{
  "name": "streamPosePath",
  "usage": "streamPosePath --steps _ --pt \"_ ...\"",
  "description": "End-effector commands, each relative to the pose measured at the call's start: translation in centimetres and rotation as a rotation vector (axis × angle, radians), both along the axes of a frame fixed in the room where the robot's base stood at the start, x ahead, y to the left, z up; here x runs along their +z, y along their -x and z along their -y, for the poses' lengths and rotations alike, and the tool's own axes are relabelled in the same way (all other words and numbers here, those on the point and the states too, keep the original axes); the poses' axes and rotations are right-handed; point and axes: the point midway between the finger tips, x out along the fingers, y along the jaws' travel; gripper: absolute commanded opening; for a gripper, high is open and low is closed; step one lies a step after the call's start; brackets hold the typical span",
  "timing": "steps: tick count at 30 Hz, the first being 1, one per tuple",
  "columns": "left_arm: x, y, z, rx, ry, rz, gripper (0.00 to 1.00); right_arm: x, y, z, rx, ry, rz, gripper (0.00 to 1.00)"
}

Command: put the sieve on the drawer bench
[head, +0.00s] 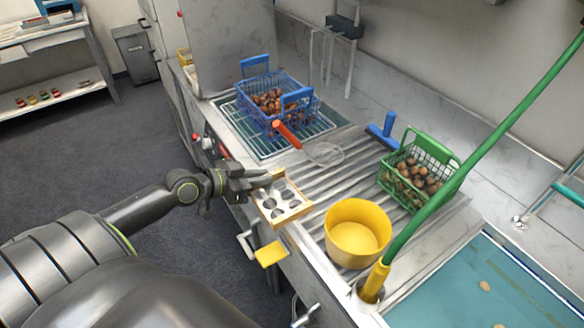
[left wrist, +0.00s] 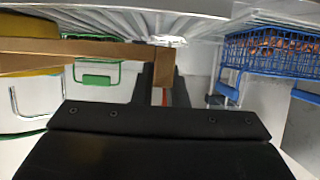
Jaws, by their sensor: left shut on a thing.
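The sieve (head: 282,203) is a light wooden frame around a pale plate with several large round holes. My left gripper (head: 262,183) is shut on its edge at the left front of the ribbed steel bench top (head: 330,200); I cannot tell whether the sieve touches the bench. In the left wrist view the wooden frame (left wrist: 100,55) crosses in front of my left gripper's fingers (left wrist: 163,75). Handles, one of them yellow (head: 271,253), show on this bench's front. Whether it is the drawer bench is unclear. My right gripper is out of view.
A blue basket of chestnuts (head: 290,112) stands behind, with a red-handled skimmer (head: 322,153) before it. A yellow tub (head: 357,233), a green basket (head: 415,178) and a long green pole (head: 470,160) stand to the right. A table (head: 50,45) stands far left.

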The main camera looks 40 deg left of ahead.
Motion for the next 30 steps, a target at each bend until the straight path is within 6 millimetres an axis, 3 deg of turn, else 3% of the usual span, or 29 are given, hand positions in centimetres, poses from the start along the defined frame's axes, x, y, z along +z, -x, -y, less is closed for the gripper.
streamPosePath --steps 6,12,19,24,30 --pt "0.5 -4.2 1.9 0.000 0.007 0.003 0.00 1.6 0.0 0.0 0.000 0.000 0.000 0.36" --pt "0.2 -6.9 2.9 0.001 0.003 0.001 0.00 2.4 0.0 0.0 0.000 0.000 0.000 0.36" --pt "0.4 -8.8 3.8 -0.001 0.005 0.002 0.00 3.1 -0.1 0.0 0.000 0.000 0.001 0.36" --pt "-2.6 -8.5 3.6 0.002 0.004 -0.004 0.00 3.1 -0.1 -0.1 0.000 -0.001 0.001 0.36" --pt "-3.5 -8.5 3.6 0.000 0.000 -0.001 0.00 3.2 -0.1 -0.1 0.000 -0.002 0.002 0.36"
